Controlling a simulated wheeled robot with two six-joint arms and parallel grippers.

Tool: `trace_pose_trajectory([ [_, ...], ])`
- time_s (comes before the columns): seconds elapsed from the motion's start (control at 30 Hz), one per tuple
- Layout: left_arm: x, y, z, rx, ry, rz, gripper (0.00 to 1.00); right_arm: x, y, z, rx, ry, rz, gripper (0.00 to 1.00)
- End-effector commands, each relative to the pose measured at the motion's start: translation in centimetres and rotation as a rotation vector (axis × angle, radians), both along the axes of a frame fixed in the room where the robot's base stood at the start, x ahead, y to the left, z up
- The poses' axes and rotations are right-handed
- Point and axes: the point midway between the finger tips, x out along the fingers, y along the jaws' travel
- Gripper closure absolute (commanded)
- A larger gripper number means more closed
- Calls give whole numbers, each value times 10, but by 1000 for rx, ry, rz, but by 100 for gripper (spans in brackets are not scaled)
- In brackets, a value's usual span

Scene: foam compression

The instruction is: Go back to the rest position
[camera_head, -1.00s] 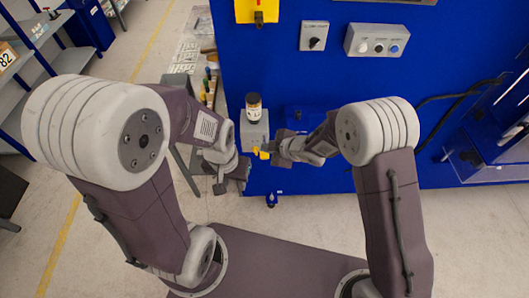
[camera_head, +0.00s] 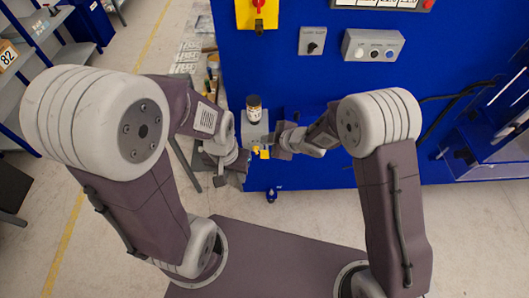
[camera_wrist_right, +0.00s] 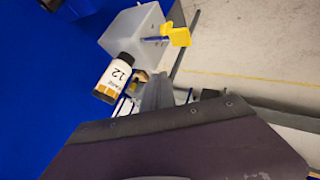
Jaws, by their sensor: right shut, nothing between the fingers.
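My left gripper (camera_head: 226,173) is at the lower left of the grey box, over the floor. Its fingers are small and dark, and I cannot tell whether they are open or shut. My right gripper (camera_head: 277,142) is shut and empty, just right of the grey box (camera_head: 252,133). Whether it touches the box is unclear. A bottle with a dark lid and white-and-gold label (camera_head: 254,112) stands at the box. The right wrist view shows the bottle (camera_wrist_right: 116,77) with "12" on its label, the translucent grey box (camera_wrist_right: 128,35) and a yellow handle-like part (camera_wrist_right: 178,34).
A blue cabinet (camera_head: 370,95) with a yellow switch plate and grey button box (camera_head: 372,46) stands ahead. A bench with tools (camera_head: 207,85) is left of it. Shelves (camera_head: 45,45) stand at the far left. Open floor (camera_head: 110,250) lies at the lower left.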

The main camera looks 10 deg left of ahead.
Motion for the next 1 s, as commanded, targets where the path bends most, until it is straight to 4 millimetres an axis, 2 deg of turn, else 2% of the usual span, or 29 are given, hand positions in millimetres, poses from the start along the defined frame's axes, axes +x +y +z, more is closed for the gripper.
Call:
trace_pose_trajectory([
  [0.47, 0, 0, 0, 0, 0, 0, 64, 1, -1, 0, 1, 0, -3, 100],
  [0.5, 0, 0, -1, 0, 0, 0, 64, 5, -6, 0, 1, -1, -15, 100],
  [0.57, 0, 0, -2, 0, 0, 0, 64, 20, -16, 15, 15, -29, -47, 100],
  [0.67, 0, 0, -6, 0, 0, 0, 64, 54, -58, 65, 56, -109, -160, 100],
  [0.7, 0, 0, -8, 0, 0, 0, 64, 65, -87, 85, 68, -126, -250, 100],
  [0.73, 0, 0, -9, 0, 0, 0, 64, 69, -114, 97, 68, -123, -339, 100],
  [0.77, 0, 0, -10, 0, 0, 0, 64, 70, -142, 105, 68, -107, -437, 100],
  [0.8, 0, 0, -11, 0, 0, 0, 64, 65, -179, 110, 65, -68, -577, 100],
  [0.87, 0, 0, -13, 0, 0, 0, 64, 44, -232, 111, 66, 20, -801, 100],
  [0.9, 0, 0, -14, 0, 0, 0, 64, 23, -262, 106, 70, 99, -950, 100],
  [0.97, 0, 0, -15, 0, 0, 0, 64, -18, -295, 92, 79, 241, -1162, 100],
  [1.0, 0, 0, -15, 0, 0, 0, 64, -47, -307, 82, 83, 343, -1281, 100],
])
